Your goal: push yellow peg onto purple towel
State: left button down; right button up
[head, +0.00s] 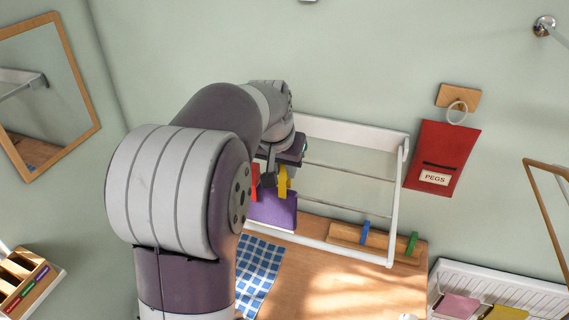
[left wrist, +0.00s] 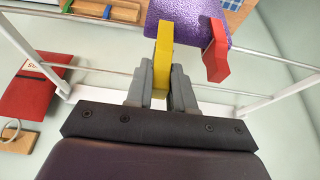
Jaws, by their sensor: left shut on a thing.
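The yellow peg (head: 282,182) is held upright between the fingers of my left gripper (left wrist: 161,82), which is shut on it. The purple towel (head: 273,211) hangs on a wire of the white wall rack, just below the peg. In the left wrist view the far end of the yellow peg (left wrist: 163,45) overlaps the towel (left wrist: 185,17) at its hanging edge. I cannot tell whether the peg's jaws straddle the cloth and wire. A red peg (left wrist: 215,50) sits at the towel's edge beside the yellow one. My right gripper is not in view.
The white rack (head: 398,200) has bare wires right of the towel. Below it, a wooden rail (head: 375,240) bears a blue peg (head: 365,231) and a green peg (head: 412,243). A red PEGS bag (head: 443,155) hangs right. A blue checked cloth (head: 257,270) lies below.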

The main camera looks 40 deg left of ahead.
aim_at(283, 171)
pick_arm(q)
jog(key=shift+w+f, duration=0.1)
jog(key=shift+w, duration=0.05)
jog(key=shift+f+b, duration=0.25)
jog(key=shift+b, duration=0.05)
jog(key=shift+f+b, duration=1.05)
jog(key=shift+f, duration=0.2)
jog(key=c, duration=0.9)
grip_release()
jog(key=shift+r, duration=0.1)
notch_tip(283, 171, up, 7)
jog(key=p, duration=0.6)
